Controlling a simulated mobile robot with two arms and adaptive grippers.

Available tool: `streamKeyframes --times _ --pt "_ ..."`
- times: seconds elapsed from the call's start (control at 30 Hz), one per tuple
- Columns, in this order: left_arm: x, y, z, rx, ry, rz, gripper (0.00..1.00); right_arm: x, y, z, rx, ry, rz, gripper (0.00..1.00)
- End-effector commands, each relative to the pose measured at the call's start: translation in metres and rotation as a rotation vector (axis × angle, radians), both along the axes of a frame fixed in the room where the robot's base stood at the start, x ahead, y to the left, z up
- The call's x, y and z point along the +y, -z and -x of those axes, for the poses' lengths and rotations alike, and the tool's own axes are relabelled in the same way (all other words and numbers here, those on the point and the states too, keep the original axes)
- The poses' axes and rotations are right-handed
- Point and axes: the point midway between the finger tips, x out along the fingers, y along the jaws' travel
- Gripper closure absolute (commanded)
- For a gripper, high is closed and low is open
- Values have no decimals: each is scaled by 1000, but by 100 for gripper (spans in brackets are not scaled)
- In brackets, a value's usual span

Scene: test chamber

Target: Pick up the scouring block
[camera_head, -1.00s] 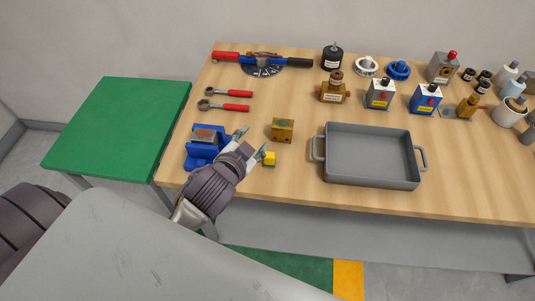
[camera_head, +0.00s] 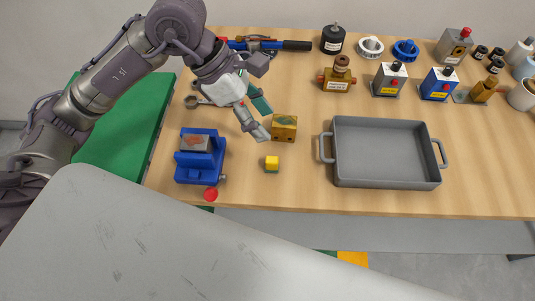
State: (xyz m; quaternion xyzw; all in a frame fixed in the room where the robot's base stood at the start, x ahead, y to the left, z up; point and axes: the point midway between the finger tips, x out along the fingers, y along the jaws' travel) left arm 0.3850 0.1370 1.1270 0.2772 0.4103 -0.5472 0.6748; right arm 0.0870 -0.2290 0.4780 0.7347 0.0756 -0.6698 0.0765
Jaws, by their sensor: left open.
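A small yellow block (camera_head: 271,163), with a darker underside, is probably the scouring block. It sits on the wooden table near the front edge. My left gripper (camera_head: 264,122) is open, coming down from the upper left. Its fingers point at the left side of the brass block, behind the yellow block and apart from it. I cannot tell whether a fingertip touches the brass block. My right gripper is not in view.
A grey tray (camera_head: 386,184) lies to the right. Wrenches (camera_head: 193,101) are partly hidden by my left arm. Several valves and bottles line the back. The table between yellow block and tray is clear.

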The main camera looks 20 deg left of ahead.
Motion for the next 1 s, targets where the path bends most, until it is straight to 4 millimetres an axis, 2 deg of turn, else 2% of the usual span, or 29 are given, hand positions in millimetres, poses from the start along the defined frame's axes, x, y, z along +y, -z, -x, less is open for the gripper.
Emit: streamKeyframes --times 0.03,0.1,0.23,0.37,0.7,1.0 --pt "17 30 -5 -23 -12 -86 46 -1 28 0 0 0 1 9" --pt "26 43 -7 -29 -18 -127 46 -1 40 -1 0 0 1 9" --pt "31 55 -8 -34 -24 -155 46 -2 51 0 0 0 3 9" --pt "29 64 -9 -31 -23 -160 46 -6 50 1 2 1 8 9" --pt "5 120 -14 -28 -22 -156 46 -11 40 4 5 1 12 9" --pt "-5 142 -16 -27 -22 -157 46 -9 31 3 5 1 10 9"
